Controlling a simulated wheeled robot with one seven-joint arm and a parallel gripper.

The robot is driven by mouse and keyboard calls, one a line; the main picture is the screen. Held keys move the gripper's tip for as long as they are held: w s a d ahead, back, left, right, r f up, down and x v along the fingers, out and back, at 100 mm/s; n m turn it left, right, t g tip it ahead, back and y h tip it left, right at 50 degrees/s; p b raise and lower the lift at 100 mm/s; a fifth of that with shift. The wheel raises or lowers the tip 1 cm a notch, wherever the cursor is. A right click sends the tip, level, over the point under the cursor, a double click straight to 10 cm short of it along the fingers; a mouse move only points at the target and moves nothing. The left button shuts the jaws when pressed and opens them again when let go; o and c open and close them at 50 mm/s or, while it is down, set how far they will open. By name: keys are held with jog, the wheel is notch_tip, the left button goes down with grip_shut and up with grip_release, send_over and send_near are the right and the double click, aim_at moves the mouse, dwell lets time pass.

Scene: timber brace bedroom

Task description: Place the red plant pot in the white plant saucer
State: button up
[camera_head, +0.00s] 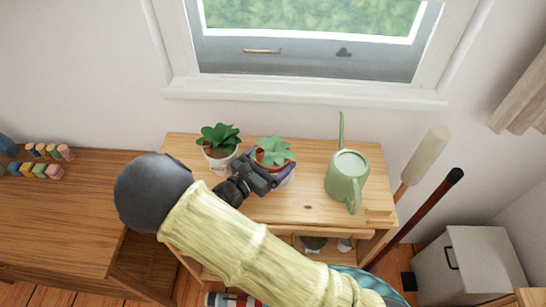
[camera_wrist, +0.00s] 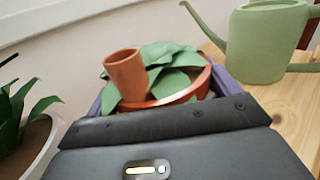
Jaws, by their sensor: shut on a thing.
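The red plant pot (camera_head: 277,167), terracotta in colour and holding a green leafy plant, is at the middle of the small wooden table. My gripper (camera_head: 270,164) is shut on it, with purple fingers on both sides. The pot's rim (camera_wrist: 190,91) also shows between the fingers in the wrist view. A whitish edge, apparently the white plant saucer (camera_head: 288,181), shows just below and right of the pot. Most of it is hidden, so I cannot tell whether the pot touches it.
A white pot (camera_head: 220,163) with another plant stands close on the left. A green watering can (camera_head: 347,178) stands to the right. A small terracotta cup (camera_wrist: 126,75) shows before the leaves.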

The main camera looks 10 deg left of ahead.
jog(key=o, duration=1.3)
jog(key=shift+f, duration=0.1)
jog(key=shift+s, duration=0.1)
jog(key=b+v, duration=0.1)
jog(key=v, duration=1.1)
